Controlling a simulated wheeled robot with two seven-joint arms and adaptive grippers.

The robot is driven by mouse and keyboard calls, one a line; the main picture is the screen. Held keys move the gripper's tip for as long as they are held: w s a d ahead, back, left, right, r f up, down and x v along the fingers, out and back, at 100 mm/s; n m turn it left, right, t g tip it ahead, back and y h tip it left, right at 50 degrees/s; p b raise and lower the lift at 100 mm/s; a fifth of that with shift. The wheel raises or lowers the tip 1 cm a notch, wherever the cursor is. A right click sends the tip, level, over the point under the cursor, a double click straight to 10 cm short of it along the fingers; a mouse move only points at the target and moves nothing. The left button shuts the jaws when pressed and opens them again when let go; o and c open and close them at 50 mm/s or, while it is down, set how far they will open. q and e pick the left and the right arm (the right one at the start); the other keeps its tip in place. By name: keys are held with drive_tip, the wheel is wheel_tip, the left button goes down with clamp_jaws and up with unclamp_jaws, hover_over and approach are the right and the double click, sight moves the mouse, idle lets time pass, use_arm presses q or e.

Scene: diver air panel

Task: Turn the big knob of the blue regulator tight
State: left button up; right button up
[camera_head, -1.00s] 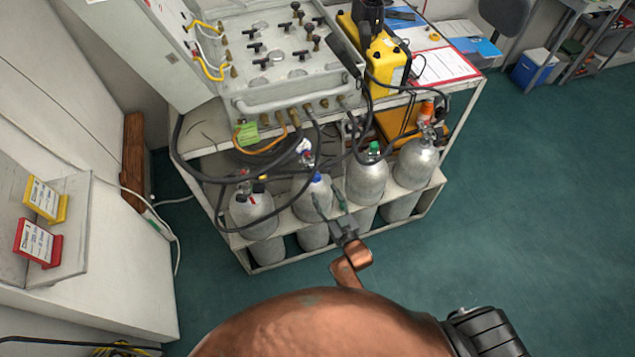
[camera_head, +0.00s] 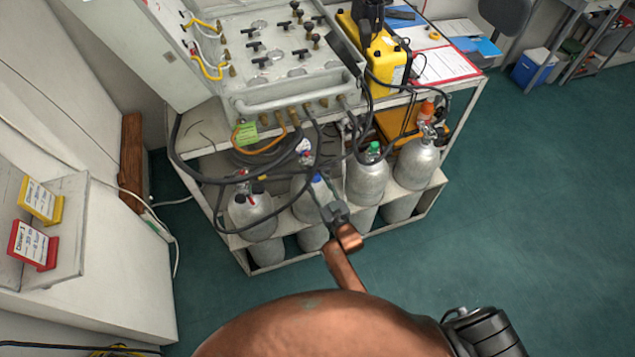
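The blue regulator knob (camera_head: 317,177) shows as a small blue piece at the top of the second grey cylinder (camera_head: 304,205) from the left. Its body is partly hidden by the hoses and my gripper. My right gripper (camera_head: 328,192) is just to the lower right of the blue piece, pointing up and away at it. Its fingers are foreshortened and hard to make out against the cylinder. I cannot tell whether they touch the knob or how far apart they are. My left gripper is out of view.
Cylinders stand on both sides: one with red and black fittings (camera_head: 251,211), one with a green knob (camera_head: 367,180), one with an orange top (camera_head: 416,162). Black hoses (camera_head: 215,181) loop in front of the rack. The control panel (camera_head: 285,50) stands above. Green floor is clear at right.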

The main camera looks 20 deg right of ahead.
drive_tip(key=c, duration=0.7)
drive_tip(key=shift+c, duration=0.2)
drive_tip(key=shift+m, duration=0.3)
drive_tip(key=m+p, duration=0.1)
drive_tip(key=m, duration=0.4)
drive_tip(key=shift+m, duration=0.3)
drive_tip(key=shift+c, duration=0.2)
drive_tip(key=shift+o, duration=0.2)
drive_tip(key=m, duration=0.3)
drive_tip(key=m+t, duration=0.1)
drive_tip(key=m, duration=0.2)
drive_tip(key=shift+a+f+m+h, duration=0.1)
drive_tip(key=shift+f+m+h, duration=0.05)
drive_tip(key=shift+m+h, duration=0.15)
drive_tip(key=o, duration=1.1)
